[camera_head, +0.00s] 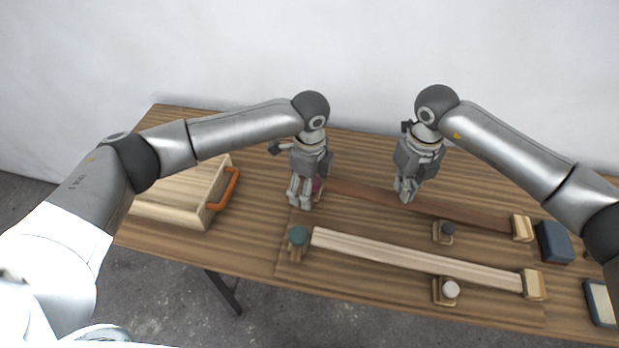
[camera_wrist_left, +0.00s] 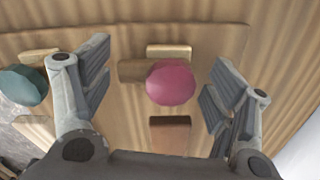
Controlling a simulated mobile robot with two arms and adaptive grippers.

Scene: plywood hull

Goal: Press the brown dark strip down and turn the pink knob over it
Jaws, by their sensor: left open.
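The brown dark strip (camera_head: 470,216) lies along the back of the table, running from near my left gripper to a wooden end block at the right. Its near end (camera_wrist_left: 170,135) shows in the left wrist view. The pink knob (camera_wrist_left: 171,82) sits just beyond that end, on a wooden block; in the head view only a bit of the knob (camera_head: 317,185) shows behind my left gripper. My left gripper (camera_head: 301,196) is open, pointing down over the knob, with a finger on either side. My right gripper (camera_head: 405,190) looks shut, fingertips at the strip; contact is unclear.
A pale strip (camera_head: 420,260) lies in front, with a teal knob (camera_head: 299,236) at its left end and a white knob (camera_head: 451,289) beside it. A dark knob (camera_head: 447,229) stands by the brown strip. A wooden box (camera_head: 180,205) with orange handle is left; a blue block (camera_head: 554,242) is right.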

